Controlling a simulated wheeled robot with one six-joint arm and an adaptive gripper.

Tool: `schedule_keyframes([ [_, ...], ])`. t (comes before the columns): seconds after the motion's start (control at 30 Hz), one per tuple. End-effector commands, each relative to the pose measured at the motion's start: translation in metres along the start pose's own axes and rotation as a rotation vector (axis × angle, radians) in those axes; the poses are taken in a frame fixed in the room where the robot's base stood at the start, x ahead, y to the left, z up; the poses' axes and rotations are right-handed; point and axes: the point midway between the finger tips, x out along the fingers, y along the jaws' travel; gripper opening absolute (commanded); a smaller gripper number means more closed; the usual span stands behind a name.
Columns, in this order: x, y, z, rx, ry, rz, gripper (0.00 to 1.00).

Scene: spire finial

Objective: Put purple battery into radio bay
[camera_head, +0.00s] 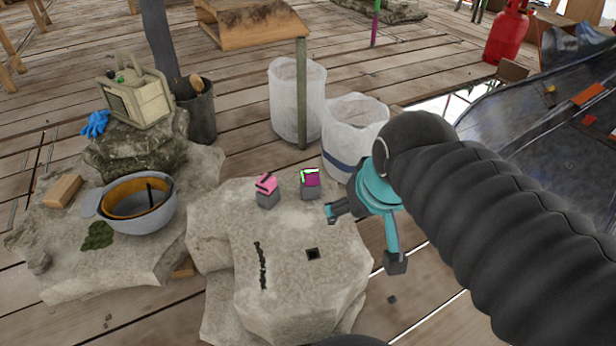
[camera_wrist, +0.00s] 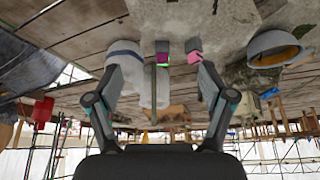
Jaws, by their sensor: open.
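The purple battery (camera_head: 311,178), with a bright green edge, sits on a small grey block at the back of the pale stone slab. It also shows in the wrist view (camera_wrist: 162,58), between and beyond the fingertips. A pink piece (camera_head: 266,184) on a similar block stands to its left. The radio (camera_head: 140,98), a beige box with handles, rests on a dark rock at the upper left; I cannot make out its bay clearly. My gripper (camera_head: 365,238) is open and empty over the slab's right edge, to the right of the battery and apart from it.
The pale stone slab (camera_head: 285,285) bears a small dark square (camera_head: 313,254). White bins (camera_head: 297,100) and a thin post (camera_head: 302,95) stand behind it.

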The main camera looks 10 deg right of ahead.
Motion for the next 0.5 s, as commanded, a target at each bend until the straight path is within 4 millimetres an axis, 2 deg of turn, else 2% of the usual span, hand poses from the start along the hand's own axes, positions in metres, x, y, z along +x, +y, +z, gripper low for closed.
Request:
schedule_keyframes([
  [0.27,0.017,-0.001,-0.086,0.007,-0.105,0.000,0.81],
  [0.5,0.055,-0.001,-0.156,0.016,-0.193,0.002,0.81],
])
